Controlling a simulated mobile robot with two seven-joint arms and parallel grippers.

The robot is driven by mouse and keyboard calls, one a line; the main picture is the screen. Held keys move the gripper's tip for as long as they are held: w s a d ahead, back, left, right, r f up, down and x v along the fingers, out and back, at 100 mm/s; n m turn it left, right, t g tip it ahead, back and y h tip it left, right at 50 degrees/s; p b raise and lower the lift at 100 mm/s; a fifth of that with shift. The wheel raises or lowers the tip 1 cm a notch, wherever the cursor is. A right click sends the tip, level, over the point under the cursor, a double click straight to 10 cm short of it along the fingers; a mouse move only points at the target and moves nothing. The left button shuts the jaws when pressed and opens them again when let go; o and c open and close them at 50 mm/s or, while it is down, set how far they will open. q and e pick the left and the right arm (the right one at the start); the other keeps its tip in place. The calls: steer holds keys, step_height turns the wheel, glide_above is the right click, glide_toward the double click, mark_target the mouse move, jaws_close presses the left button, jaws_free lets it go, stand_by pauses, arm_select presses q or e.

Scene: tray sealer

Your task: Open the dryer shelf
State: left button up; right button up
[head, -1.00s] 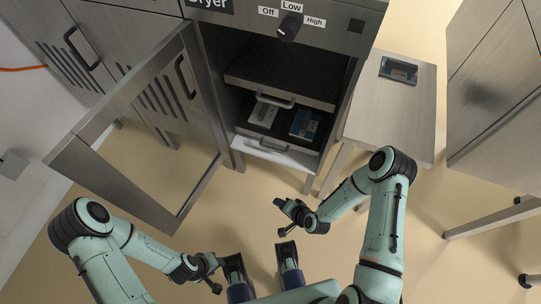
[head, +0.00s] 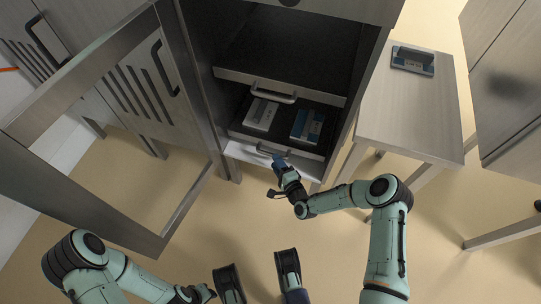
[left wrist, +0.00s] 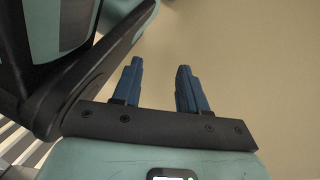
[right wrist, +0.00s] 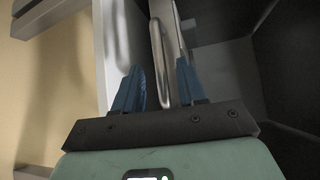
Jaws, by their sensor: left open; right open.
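The dryer (head: 203,75) stands open in the head view. Its upper shelf (head: 235,76) has a bar handle (head: 273,93) on the front. The lower shelf (head: 277,133) holds a white item (head: 261,114) and a blue-and-white item (head: 307,125). My right gripper (head: 279,160) is open at the lower shelf's front edge and partly covers its handle. In the right wrist view, a metal handle bar (right wrist: 158,60) runs between the open fingers (right wrist: 160,65); contact cannot be told. My left gripper (left wrist: 159,65) is open and empty above the floor, low in the head view.
The dryer's framed door (head: 85,58) stands open at the left. A small wooden table (head: 405,110) with a dark-and-blue object (head: 413,60) stands to the right. More cabinets (head: 510,80) stand at the far right.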

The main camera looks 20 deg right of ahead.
mark_target(271, 154)
arm_select(q)
steer(key=shift+g, duration=0.6)
steer(key=shift+s+a+f+b, duration=0.1)
steer(key=shift+s+f+b, duration=0.2)
steer(key=shift+s, duration=0.3)
steer(key=shift+s+a+f+b, duration=0.1)
steer(key=shift+s+f+b, duration=0.15)
steer(key=shift+s, duration=0.4)
steer(key=shift+s+f+b, duration=0.2)
steer(key=shift+s+f, duration=0.1)
steer(key=shift+s, duration=0.3)
arm_select(e)
steer(key=shift+x, duration=2.75)
jaws_close()
